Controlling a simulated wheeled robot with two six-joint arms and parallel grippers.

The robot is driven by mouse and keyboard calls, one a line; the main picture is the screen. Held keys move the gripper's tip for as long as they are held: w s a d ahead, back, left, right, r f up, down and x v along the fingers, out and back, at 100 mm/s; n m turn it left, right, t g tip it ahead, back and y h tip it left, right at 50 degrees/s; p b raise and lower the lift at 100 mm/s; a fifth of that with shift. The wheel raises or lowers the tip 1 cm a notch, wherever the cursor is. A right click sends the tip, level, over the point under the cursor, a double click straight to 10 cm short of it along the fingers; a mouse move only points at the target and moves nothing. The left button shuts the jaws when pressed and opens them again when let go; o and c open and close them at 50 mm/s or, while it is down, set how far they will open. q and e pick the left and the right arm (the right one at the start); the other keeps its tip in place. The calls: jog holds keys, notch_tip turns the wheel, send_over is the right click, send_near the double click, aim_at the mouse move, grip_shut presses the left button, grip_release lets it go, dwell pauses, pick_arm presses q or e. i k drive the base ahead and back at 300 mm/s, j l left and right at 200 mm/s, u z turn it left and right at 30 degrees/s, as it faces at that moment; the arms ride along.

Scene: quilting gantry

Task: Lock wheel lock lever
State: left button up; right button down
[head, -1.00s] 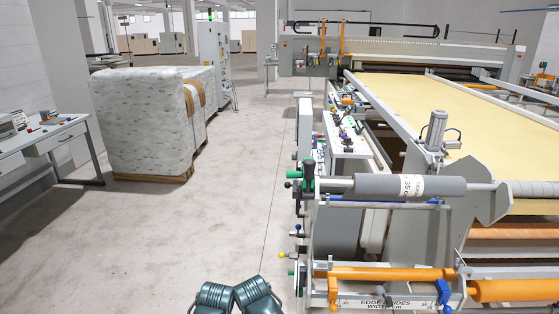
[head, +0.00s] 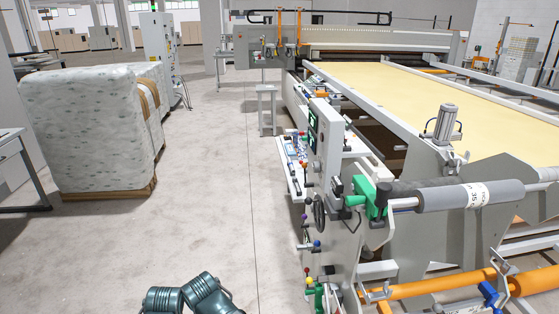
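The quilting machine's end panel (head: 330,165) stands right of centre in the head view. A dark handwheel (head: 319,213) is on its near side. Teal parts of my own arms show at the bottom edge, apart from the machine. Neither gripper is in view.
A wrapped bale (head: 82,130) on a pallet stands at left, with a table (head: 15,165) at the left edge. A grey roller (head: 470,195) and an orange bar (head: 440,283) extend right from the panel. The floor (head: 215,215) between bale and machine is clear.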

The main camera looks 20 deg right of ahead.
aim_at(304, 165)
jog(key=i+l, duration=0.1)
jog(key=i, duration=0.35)
jog(key=i+l, duration=0.1)
jog(key=i, duration=0.35)
jog(key=i+l, duration=0.1)
jog(key=i, duration=0.35)
jog(key=i+l, duration=0.35)
